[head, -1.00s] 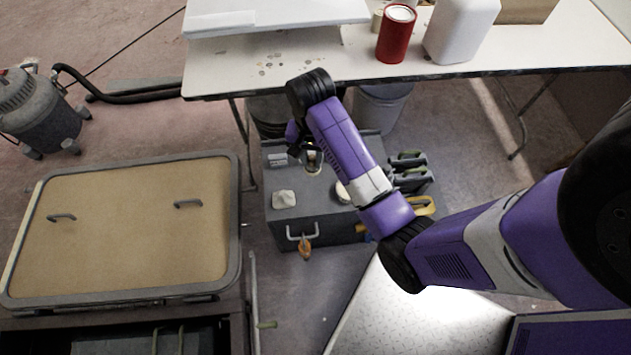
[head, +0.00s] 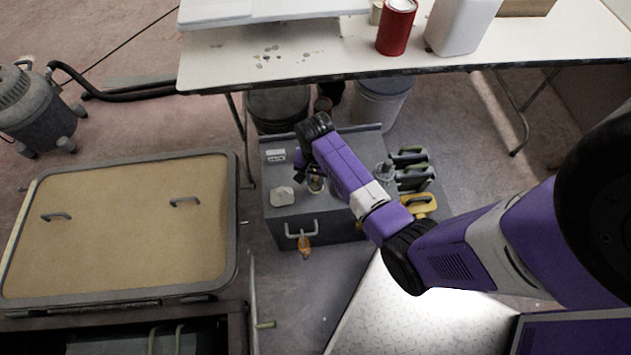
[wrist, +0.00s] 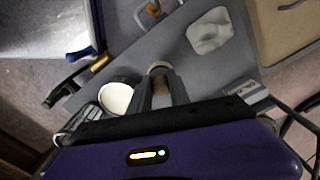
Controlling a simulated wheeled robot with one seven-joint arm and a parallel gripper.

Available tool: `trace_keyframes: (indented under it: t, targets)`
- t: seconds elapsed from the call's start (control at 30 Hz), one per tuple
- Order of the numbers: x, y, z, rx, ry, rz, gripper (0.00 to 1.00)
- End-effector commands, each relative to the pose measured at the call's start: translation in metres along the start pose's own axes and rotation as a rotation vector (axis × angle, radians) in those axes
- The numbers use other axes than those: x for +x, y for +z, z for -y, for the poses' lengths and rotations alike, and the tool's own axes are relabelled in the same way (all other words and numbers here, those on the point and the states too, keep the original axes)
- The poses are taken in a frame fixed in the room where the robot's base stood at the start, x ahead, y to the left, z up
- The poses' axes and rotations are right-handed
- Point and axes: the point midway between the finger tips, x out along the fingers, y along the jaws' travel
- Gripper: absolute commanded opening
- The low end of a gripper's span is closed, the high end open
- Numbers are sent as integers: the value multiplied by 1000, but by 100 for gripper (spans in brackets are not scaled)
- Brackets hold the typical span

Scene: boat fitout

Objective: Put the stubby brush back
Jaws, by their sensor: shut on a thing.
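My gripper (wrist: 162,90) is shut on the stubby brush, a small thing with a pale round end and a brownish part (wrist: 160,97) between the fingers. In the head view my gripper (head: 308,172) is low over the top of a grey chest (head: 283,222), and the pale held brush (head: 316,186) shows just below it. The arm hides part of it. I cannot tell whether the brush touches the chest top.
On the chest lie a crumpled pale cloth (head: 282,196) and a white round lid or cup (wrist: 115,97), close beside the gripper. An orange-brown item (head: 304,245) hangs at the chest handle. Dark-handled tools (head: 412,170) stand at right. The worktable (head: 230,70) overhangs behind.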

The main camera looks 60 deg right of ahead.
Motion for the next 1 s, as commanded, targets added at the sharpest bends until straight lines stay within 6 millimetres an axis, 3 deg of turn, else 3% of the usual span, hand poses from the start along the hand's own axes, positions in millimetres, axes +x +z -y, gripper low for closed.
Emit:
trace_keyframes:
  t: [0.23, 0.67, 0.7, 0.8, 1.0]
  targets:
    - [32, 0, 0, 1, 1, 1, 0]
    - [39, 0, 0, 0, 0, 0, 0]
    - [38, 0, 0, 0, 0, 0, 27]
    - [38, 0, 0, 0, 0, 0, 44]
    - [38, 0, 0, 0, 1, 0, 44]
